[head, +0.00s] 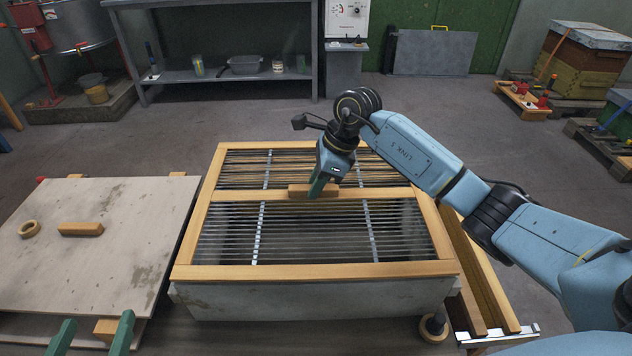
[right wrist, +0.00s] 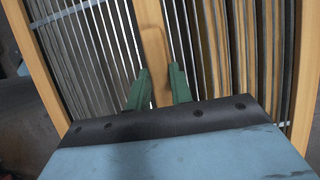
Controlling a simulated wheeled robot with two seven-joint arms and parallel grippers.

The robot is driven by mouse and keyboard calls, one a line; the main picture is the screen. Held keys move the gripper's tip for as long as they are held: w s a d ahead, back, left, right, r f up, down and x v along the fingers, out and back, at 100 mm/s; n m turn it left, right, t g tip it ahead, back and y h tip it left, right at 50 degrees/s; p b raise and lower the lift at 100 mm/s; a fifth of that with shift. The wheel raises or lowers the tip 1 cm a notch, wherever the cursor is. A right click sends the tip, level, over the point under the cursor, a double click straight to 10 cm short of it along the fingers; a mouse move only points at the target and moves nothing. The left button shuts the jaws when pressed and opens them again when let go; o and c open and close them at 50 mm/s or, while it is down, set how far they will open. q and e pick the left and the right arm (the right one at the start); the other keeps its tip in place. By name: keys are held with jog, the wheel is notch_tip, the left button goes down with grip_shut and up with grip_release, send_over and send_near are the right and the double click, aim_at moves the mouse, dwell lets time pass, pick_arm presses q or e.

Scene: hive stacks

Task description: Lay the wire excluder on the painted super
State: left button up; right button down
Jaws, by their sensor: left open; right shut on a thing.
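The wire excluder (head: 315,272), a wooden frame with thin metal wires, lies flat over the painted super (head: 310,303), a worn pale grey box. Its edges roughly follow the box's outline; I cannot tell whether a small gap is left between them. My right gripper (head: 323,187) is shut on the raised wooden grip on the excluder's middle bar (right wrist: 152,40), as the right wrist view also shows between the green fingers (right wrist: 160,88). Dark and wooden bars show through the wires. My left gripper (head: 92,336) is open at the bottom left, fingers apart, clear of the excluder.
Wooden rails (head: 478,268) stand right of the super. Open floor lies behind.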

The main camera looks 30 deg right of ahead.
jog(key=shift+f+b, duration=0.4)
jog(key=shift+f, duration=0.1)
dwell(0.5)
jog(key=c, duration=1.2)
grip_release()
jog(key=shift+f, duration=0.1)
jog(key=shift+o, duration=0.2)
jog(key=shift+r+p, duration=2.75)
jog(key=shift+r, duration=0.8)
